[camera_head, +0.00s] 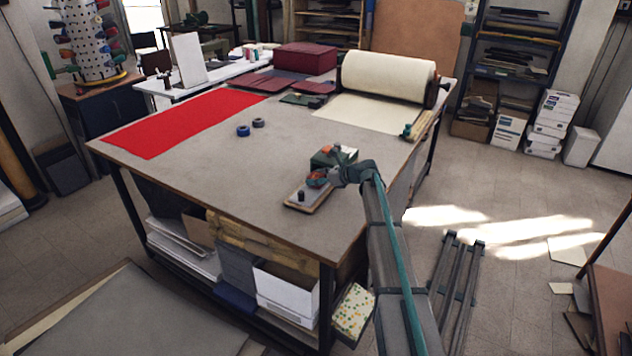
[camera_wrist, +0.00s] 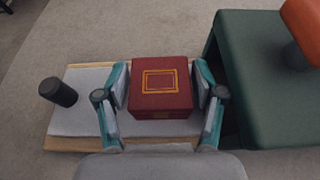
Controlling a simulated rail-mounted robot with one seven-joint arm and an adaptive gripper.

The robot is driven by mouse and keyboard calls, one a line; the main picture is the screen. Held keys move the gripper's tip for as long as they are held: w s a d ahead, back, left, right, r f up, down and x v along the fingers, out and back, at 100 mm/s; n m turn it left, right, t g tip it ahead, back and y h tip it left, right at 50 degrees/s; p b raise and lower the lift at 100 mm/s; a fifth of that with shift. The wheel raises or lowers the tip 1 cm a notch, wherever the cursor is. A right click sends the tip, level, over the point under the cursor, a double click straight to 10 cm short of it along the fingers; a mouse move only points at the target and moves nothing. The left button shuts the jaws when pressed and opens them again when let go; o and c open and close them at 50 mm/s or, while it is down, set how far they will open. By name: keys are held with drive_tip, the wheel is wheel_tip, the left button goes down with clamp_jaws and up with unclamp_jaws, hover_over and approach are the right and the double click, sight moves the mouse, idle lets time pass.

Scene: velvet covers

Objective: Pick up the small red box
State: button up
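The small red box (camera_wrist: 161,84) has a gold square outline on its lid. In the wrist view it sits upright between the two fingers of my gripper (camera_wrist: 162,88). The pads lie close along its left and right sides; whether they touch it is unclear. A shallow grey-lined tray with a wooden rim (camera_wrist: 85,118) shows beneath and beside the box. I cannot tell whether the box rests on it. In the head view my gripper (camera_head: 321,178) is low over the tray (camera_head: 297,203), at the table's near right part, and mostly hides the box.
A short black cylinder (camera_wrist: 58,92) stands on the tray left of the box. A dark green block (camera_wrist: 268,80) with an orange item (camera_wrist: 304,25) stands close on the right.

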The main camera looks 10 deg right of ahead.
drive_tip(key=c, duration=0.9)
drive_tip(key=shift+o, duration=0.2)
drive_tip(key=shift+r, duration=0.15)
